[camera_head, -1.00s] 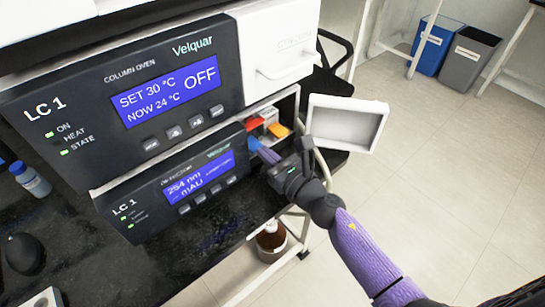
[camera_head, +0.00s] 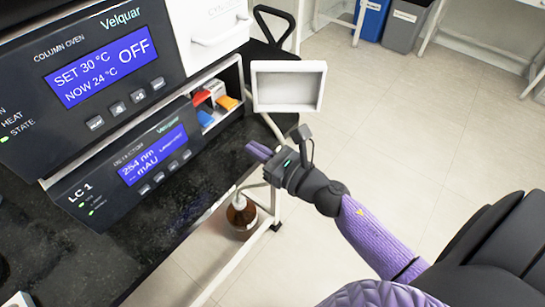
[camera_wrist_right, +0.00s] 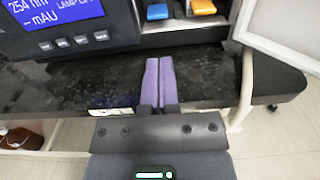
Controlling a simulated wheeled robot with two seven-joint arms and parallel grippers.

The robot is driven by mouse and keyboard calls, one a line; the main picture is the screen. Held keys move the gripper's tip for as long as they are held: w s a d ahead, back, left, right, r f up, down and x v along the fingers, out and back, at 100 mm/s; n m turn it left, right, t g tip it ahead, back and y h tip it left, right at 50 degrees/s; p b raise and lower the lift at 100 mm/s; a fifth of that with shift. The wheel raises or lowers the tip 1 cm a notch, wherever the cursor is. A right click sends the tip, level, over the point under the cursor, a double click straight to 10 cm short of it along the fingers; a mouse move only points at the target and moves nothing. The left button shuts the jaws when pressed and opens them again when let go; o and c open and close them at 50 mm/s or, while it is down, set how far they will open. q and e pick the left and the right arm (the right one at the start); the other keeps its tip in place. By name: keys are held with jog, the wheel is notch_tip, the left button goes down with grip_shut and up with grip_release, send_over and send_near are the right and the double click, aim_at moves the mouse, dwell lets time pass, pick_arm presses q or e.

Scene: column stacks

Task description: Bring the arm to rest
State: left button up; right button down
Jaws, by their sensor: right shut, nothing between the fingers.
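My right gripper (camera_head: 259,151) is shut and empty, its purple fingers pressed together. In the head view it hovers over the right edge of the black bench, in front of the open detector compartment and apart from it. My purple-sleeved right arm comes in from the lower right. My left gripper is not in view.
The column oven (camera_head: 110,65) sits above the detector (camera_head: 130,165). An open white door (camera_head: 318,88) juts out near my right gripper. Red, orange and blue blocks (camera_head: 226,102) lie in the compartment. A brown bottle (camera_head: 241,214) stands below the bench.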

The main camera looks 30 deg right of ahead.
jog(key=s+d+f+m+g+h+p, duration=0.1)
jog(key=s+d+f+m+g+h, duration=0.15)
jog(key=s+f+m, duration=0.55)
jog(key=s+d+f+m+g+h+p, duration=0.1)
jog(key=s+d+f+m+g+h, duration=0.2)
jog(key=f+m, duration=0.85)
jog(key=s+f+m+g, duration=0.4)
jog(key=s+m, duration=0.2)
jog(key=s, duration=0.4)
jog(key=s+a+f+m+g+h+p, duration=0.1)
jog(key=s+f+m+g, duration=0.3)
jog(key=s, duration=0.6)
jog(key=s+f+m+g, duration=0.4)
jog(key=s+m, duration=0.4)
jog(key=s, duration=0.2)
jog(key=shift+s+a+f+p, duration=0.35)
jog(key=shift+a+f+p, duration=0.05)
jog(key=shift+h, duration=0.25)
